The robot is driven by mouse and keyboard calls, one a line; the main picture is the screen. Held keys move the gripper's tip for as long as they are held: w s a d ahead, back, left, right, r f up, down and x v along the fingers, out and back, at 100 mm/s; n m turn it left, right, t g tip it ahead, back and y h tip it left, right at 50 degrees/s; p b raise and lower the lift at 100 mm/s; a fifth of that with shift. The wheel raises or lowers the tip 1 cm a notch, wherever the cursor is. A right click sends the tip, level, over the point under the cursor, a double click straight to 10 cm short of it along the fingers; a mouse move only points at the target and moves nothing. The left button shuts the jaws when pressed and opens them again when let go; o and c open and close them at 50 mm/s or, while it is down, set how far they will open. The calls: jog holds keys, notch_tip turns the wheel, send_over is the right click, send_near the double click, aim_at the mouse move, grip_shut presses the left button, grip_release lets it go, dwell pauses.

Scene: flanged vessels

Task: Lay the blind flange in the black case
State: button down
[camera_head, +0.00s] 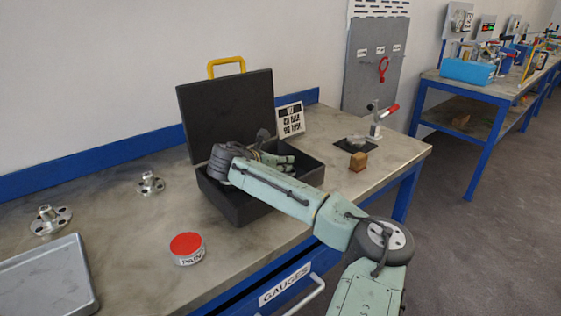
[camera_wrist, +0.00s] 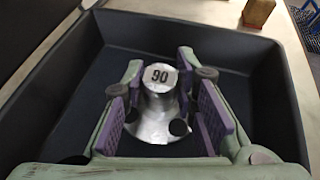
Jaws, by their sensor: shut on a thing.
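The black case (camera_head: 236,205) lies open on the bench, its lid (camera_head: 228,112) raised at the back with a yellow handle. In the wrist view the case wall (camera_wrist: 284,95) surrounds my gripper (camera_wrist: 158,98) on several sides. The gripper is shut on the blind flange (camera_wrist: 155,125), a shiny metal piece with a raised hub marked 90 and dark holes in its disc. The purple pads stand on both sides of it. The flange is over or inside the case; I cannot tell whether it touches the floor. In the head view my arm hides it.
Two other flanged metal pieces (camera_head: 150,183) (camera_head: 47,220) stand on the bench at left, near a grey tray (camera_head: 50,278). A red-lidded tin (camera_head: 187,248) is in front of the case. A wooden block (camera_head: 358,161) and a clamp (camera_head: 378,120) are to its right, a printed card (camera_head: 290,119) behind.

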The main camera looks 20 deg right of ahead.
jog(key=c, duration=1.3)
grip_release()
jog(key=shift+f, duration=0.15)
jog(key=b+v, duration=0.3)
jog(key=v, duration=0.9)
jog(key=shift+b, duration=0.3)
